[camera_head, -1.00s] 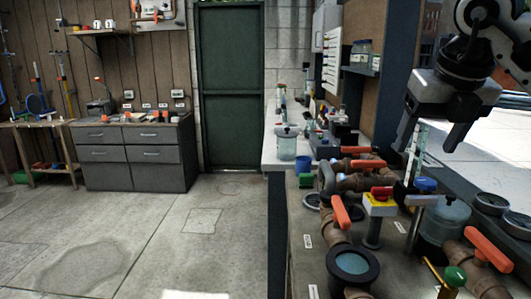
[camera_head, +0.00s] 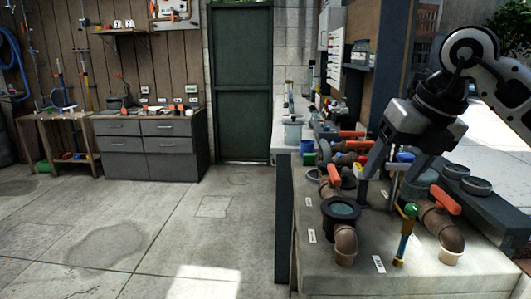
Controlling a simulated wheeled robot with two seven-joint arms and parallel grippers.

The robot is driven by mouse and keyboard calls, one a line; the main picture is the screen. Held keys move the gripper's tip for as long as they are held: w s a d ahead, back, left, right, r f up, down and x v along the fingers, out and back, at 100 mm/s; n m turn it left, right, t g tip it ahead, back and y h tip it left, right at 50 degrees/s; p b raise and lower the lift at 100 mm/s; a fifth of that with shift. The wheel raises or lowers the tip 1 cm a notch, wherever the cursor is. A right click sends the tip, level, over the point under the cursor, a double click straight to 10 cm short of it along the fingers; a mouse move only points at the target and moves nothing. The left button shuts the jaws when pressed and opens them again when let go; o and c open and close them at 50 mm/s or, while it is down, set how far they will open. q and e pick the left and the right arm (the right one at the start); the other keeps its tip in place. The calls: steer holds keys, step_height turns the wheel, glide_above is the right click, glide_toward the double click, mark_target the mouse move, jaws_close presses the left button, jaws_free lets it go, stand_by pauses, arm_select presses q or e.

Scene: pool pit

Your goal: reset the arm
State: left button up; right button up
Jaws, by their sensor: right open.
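My right gripper (camera_head: 389,176) hangs from my right arm (camera_head: 455,85) at the right of the head view. Its jaws point down over the pipework bench (camera_head: 460,275), with the fingers apart and nothing seen between them. From this view I cannot tell whether the fingertips touch the fittings behind them. The fingers partly hide the valves and gauges there. My left gripper is not in view.
Brown pipes with orange valve handles (camera_head: 446,200), a black-rimmed round fitting (camera_head: 341,210) and a green-topped tool (camera_head: 405,235) crowd the bench near the gripper. A grey drawer cabinet (camera_head: 150,150) and green door (camera_head: 242,80) stand behind. The concrete floor (camera_head: 180,225) is open at left.

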steer(key=s+a+f+m+g+y, duration=0.1)
steer(key=s+a+f+y, duration=0.2)
steer(key=a+y, duration=0.35)
steer(key=s+a+f+g+y, duration=0.1)
steer(key=s+a+f+y, duration=0.2)
steer(key=a+y, duration=0.4)
steer(key=s+a+f+m+g+y, duration=0.1)
steer(key=s+a+f+y, duration=0.15)
steer(key=a+y, duration=0.4)
steer(key=w+d+f+m+t+h, duration=0.1)
steer(key=d+f+m+t+h, duration=0.4)
steer(key=m+t, duration=0.55)
steer(key=w+d+f+m+t+h, duration=0.1)
steer(key=d+f+m+t+h, duration=0.1)
steer(key=f+m+t+h, duration=0.85)
steer(key=s+d+f+m+g+h, duration=0.2)
steer(key=s+d+f+m+g, duration=0.1)
steer(key=s+f+m+g, duration=0.2)
steer(key=s+d+f+m+g+h, duration=0.2)
steer(key=s+f+m+g, duration=0.4)
steer(key=s+f, duration=0.3)
step_height(320, 180, down, 4)
steer(key=shift+s+d+f+m, duration=0.1)
steer(key=shift+s+d+m, duration=0.25)
steer(key=shift+d, duration=0.35)
